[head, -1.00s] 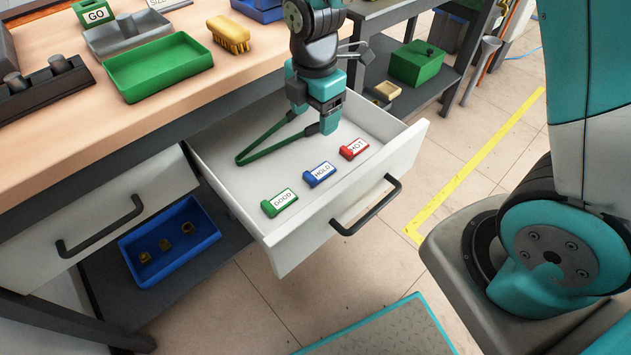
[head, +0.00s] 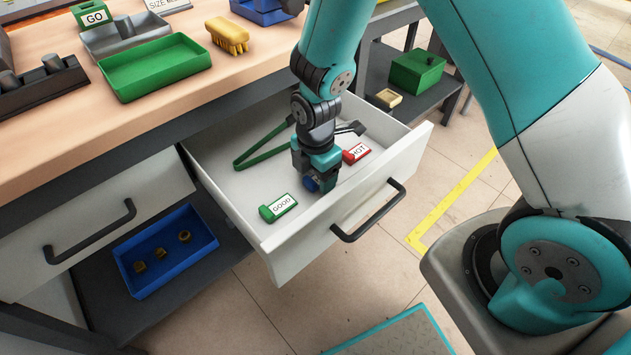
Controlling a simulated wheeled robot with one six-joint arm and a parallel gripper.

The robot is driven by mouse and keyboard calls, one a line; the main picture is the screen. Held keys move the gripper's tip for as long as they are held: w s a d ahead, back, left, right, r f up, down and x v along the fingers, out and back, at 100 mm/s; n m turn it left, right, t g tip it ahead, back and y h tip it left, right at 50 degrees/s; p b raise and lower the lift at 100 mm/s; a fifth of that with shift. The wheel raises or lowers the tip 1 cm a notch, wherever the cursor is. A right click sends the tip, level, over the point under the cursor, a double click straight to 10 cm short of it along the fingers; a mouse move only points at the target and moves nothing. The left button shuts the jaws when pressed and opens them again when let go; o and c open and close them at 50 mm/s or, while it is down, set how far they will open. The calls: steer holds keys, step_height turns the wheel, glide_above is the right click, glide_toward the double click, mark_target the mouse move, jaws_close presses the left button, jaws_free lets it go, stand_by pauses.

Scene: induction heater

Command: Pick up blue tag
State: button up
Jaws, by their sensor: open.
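The blue tag (head: 311,184) lies in the open drawer (head: 262,234), between the green GOOD tag (head: 278,207) and the red HOT tag (head: 356,153). Only a small blue part of it shows; my gripper hides the rest, including its HOLD label. My gripper (head: 315,183) points down into the drawer, right over the blue tag. Its jaws are open; whether the fingers touch the tag cannot be seen.
Green-handled tongs (head: 262,157) lie in the drawer behind my gripper. The drawer's front wall and black handle (head: 368,213) are close by.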

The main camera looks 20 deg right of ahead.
steer(key=shift+f, duration=0.3)
steer(key=c, duration=1)
steer(key=shift+r, duration=0.15)
